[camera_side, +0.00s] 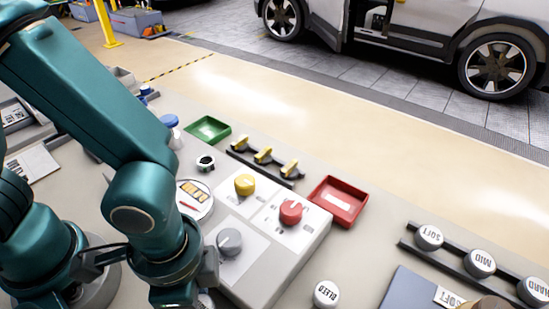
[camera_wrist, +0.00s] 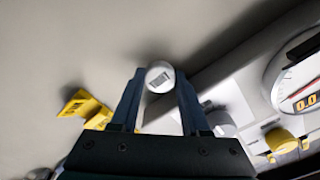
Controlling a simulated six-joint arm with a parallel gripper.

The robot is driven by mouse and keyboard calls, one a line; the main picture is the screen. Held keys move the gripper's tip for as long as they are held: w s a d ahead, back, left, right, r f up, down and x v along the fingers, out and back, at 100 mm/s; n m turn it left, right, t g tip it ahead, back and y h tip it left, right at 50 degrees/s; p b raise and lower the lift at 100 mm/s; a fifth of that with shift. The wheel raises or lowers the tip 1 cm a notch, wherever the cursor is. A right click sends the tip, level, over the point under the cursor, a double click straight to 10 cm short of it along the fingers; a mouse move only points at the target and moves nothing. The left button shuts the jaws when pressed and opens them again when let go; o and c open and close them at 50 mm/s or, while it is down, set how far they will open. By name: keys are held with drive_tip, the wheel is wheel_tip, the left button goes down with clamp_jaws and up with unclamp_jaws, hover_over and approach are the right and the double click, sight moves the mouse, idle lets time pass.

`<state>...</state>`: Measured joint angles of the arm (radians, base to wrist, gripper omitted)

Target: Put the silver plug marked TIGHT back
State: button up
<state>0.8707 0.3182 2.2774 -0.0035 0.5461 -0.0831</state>
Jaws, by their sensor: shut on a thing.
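My gripper shows in the wrist view (camera_wrist: 159,85), its two dark fingers closed on the sides of a small round silver-white plug (camera_wrist: 159,76). The plug has a dark printed mark on its face that is too small to read, so I cannot tell whether it says TIGHT. In the side view my arm covers the lower left, and the fingertips and held plug are hidden or out of frame. A round silver-white piece marked BLEED (camera_side: 327,294) stands on the bench. Its seat and the plug's seat cannot be told apart here.
A grey panel carries a yellow knob (camera_side: 245,184), a red knob (camera_side: 290,211) and a grey knob (camera_side: 229,242). A red tray (camera_side: 340,201), a green tray (camera_side: 208,130) and a rack with SOFT (camera_side: 429,237), MID (camera_side: 480,263) and HARD pieces surround it. A yellow piece (camera_wrist: 85,107) lies left of my gripper.

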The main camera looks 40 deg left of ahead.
sight(201, 306)
drive_tip(key=shift+f, duration=0.1)
drive_tip(key=o, duration=1.2)
drive_tip(key=shift+c, duration=0.2)
wheel_tip(201, 306, up, 12)
drive_tip(key=w+a+r+n+t+h, duration=0.1)
drive_tip(key=w+a+n, duration=0.3)
drive_tip(key=a, duration=0.4)
drive_tip(key=shift+w+r+n+t, duration=0.25)
drive_tip(key=shift+r+n+t, duration=0.15)
drive_tip(key=shift+r+t, duration=0.4)
drive_tip(key=shift+o, duration=0.5)
drive_tip(key=a+n+t+y, duration=0.1)
drive_tip(key=a+n+t, duration=0.2)
drive_tip(key=a, duration=0.4)
drive_tip(key=shift+w+f+n, duration=0.15)
drive_tip(key=shift+w+n, duration=0.2)
drive_tip(key=shift+n, duration=0.25)
